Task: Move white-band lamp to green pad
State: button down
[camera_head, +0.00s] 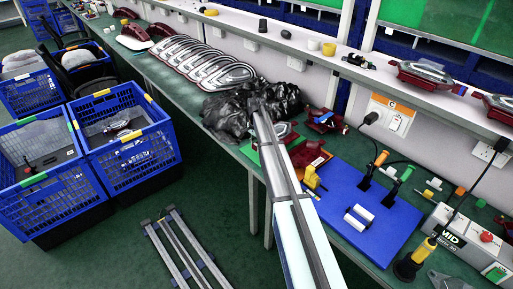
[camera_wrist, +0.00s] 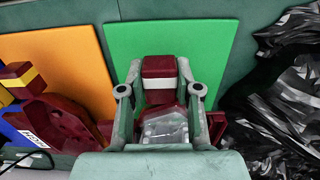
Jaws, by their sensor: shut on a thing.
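In the wrist view, my gripper (camera_wrist: 159,72) is shut on the white-band lamp (camera_wrist: 160,66), a dark red piece with a white band and a clear lens below. The lamp is between both fingers, over the green pad (camera_wrist: 215,42). I cannot tell whether it touches the pad. In the head view, the green pad (camera_head: 248,153) shows partly beside my arm, which hides most of it. My fingers are not clear there.
An orange pad (camera_wrist: 75,50) lies left of the green pad, with a yellow-band dark red lamp (camera_wrist: 50,118) near it. Crumpled black plastic (camera_wrist: 285,80) lies close on the right. A blue mat (camera_head: 365,205) with tools lies farther along the bench.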

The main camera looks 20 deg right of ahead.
jog(key=shift+f, duration=0.85)
jog(key=shift+f, duration=0.15)
jog(key=c, duration=0.8)
grip_release()
notch_tip(320, 180, up, 12)
jog(key=b, duration=0.3)
jog(key=shift+b, duration=0.35)
